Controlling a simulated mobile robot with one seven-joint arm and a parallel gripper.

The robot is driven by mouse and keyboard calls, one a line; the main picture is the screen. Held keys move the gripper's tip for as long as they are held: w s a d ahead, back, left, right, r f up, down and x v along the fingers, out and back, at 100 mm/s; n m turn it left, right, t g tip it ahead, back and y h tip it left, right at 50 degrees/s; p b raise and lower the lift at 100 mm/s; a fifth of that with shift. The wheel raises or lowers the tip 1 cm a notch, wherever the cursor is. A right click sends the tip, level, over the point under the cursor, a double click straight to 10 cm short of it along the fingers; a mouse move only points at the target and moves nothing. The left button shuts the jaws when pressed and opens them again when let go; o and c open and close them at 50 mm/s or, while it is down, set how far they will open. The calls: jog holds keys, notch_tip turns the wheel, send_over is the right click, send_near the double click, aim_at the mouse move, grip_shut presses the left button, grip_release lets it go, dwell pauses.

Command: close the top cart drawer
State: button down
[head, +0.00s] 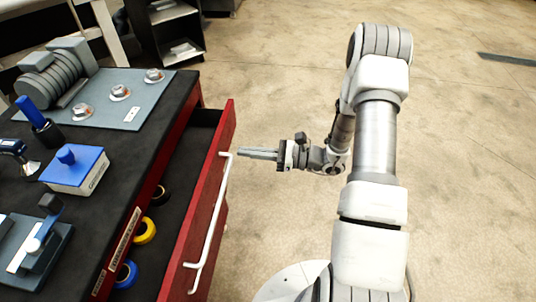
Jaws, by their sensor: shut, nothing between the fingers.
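The red tool cart (181,124) stands at the left with a black top. Its top drawer (216,180) is pulled out toward the right. A white bar handle (212,215) runs along the drawer's front. Rolls in yellow (145,231), blue (125,273) and a dark colour (160,195) lie inside the drawer. My gripper (240,153) is shut and empty, pointing left. Its tips are at the upper end of the handle in the picture; I cannot tell whether they touch it.
On the cart top are a grey mat (115,100) with metal nuts, a blue-and-white box (76,170), and several tools. A dark shelf unit (168,30) stands behind the cart. The concrete floor (275,70) is open around my arm.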

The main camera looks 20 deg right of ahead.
aim_at(204, 147)
jog(key=shift+x, duration=1.75)
jog(key=x, duration=0.8)
jog(key=shift+w+a, duration=0.1)
jog(key=shift+a, duration=0.1)
jog(key=shift+a+r, duration=0.1)
jog(key=shift+r, duration=0.05)
